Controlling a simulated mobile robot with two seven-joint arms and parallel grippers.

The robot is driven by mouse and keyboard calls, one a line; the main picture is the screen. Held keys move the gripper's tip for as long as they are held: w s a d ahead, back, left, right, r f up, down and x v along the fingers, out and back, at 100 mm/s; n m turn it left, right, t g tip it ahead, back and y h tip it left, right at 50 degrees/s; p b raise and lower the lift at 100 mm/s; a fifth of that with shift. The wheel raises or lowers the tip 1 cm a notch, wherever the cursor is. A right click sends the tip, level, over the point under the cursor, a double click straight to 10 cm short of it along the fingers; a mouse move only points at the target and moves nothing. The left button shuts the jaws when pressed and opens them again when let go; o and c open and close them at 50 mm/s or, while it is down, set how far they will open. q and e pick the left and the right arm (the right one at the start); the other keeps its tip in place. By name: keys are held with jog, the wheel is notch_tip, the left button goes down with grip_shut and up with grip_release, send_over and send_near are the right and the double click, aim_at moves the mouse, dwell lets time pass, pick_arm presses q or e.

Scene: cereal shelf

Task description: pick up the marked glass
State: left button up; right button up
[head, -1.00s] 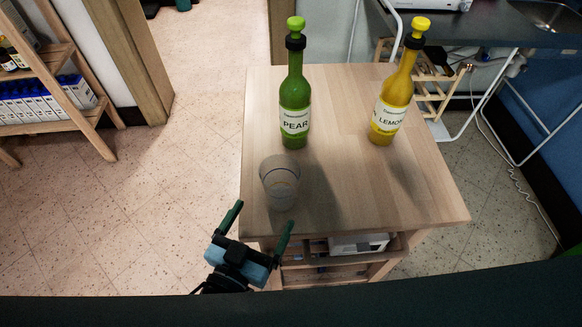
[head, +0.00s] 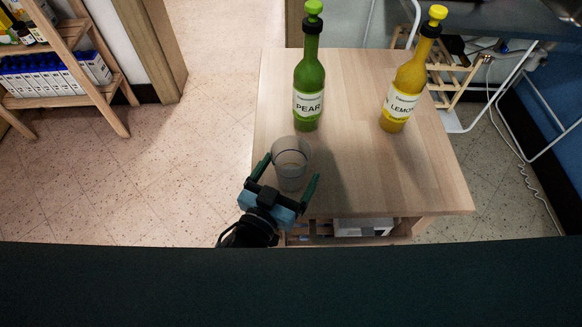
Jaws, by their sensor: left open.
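A clear glass (head: 291,160) stands upright near the front left of the wooden table. I cannot make out any separate mark on it. My left gripper (head: 288,172) is open at the table's front left edge. Its two green-tipped fingers point toward the glass, one on each side of its lower part. I cannot tell whether either finger touches the glass. My right gripper does not show.
The wooden table (head: 350,172) also holds a green PEAR bottle (head: 308,85) behind the glass and a yellow LEMON bottle (head: 405,85) at the right. A wooden shelf (head: 65,100) stands at the far left. The table's front right is clear.

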pick_arm(q)
jog(key=shift+x, duration=0.85)
jog(key=c, duration=1.1)
jog(key=shift+c, duration=0.2)
